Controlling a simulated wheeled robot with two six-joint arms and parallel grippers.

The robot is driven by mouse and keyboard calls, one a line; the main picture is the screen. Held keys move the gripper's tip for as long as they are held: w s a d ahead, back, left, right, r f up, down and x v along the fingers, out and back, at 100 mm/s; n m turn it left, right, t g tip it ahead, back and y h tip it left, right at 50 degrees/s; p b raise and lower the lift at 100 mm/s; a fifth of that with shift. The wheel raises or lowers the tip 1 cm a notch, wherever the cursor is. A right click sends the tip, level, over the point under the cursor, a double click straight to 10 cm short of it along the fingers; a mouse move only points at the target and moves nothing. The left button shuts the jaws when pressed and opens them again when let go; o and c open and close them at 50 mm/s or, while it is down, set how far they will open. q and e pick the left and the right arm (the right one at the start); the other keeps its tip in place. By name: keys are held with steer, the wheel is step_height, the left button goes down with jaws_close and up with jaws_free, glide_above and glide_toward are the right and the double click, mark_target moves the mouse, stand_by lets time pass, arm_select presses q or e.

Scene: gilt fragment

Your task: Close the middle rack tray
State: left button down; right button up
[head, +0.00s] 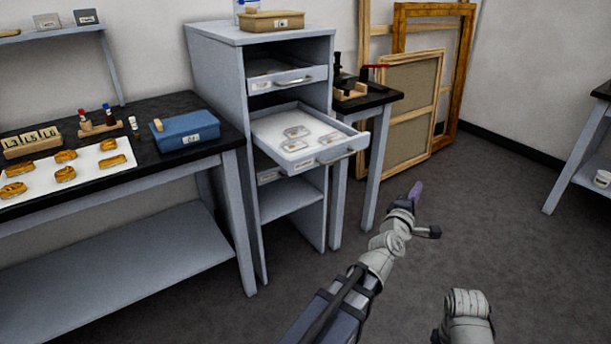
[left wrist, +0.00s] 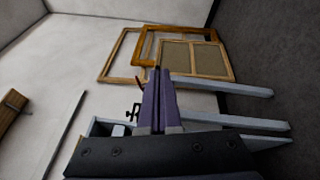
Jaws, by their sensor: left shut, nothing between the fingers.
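The grey rack (head: 215,45) stands against the wall, with its middle tray (head: 262,125) pulled far out. Several small clear packets (head: 297,131) lie in this tray, and a handle (head: 338,158) is on its front. An upper tray (head: 290,78) sits mostly inside the rack. My left gripper (head: 416,189) is shut and empty, in front and to the right of the middle tray, apart from its handle. Its shut fingers (left wrist: 160,100) also show in the left wrist view. Part of my right arm shows at the bottom of the head view; its gripper is out of view.
A black-topped bench (head: 215,150) on the left holds a blue box (head: 187,131) and a white sheet of gilt pieces. A small side table (head: 385,98) stands right of the rack, with wooden frames (head: 440,10) leaning behind. The floor in front is clear.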

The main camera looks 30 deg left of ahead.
arm_select(q)
steer(key=s+a+r+n+y, duration=0.1)
steer(key=a+r+n+y, duration=0.2)
steer(key=a+n+y, duration=0.55)
steer(key=n+g+y, duration=0.8)
steer(key=n+g, duration=0.4)
steer(key=n, duration=0.9)
glide_toward(298, 166)
steer(key=shift+m, duration=0.25)
steer(key=x, duration=0.7)
steer(key=shift+f, duration=0.15)
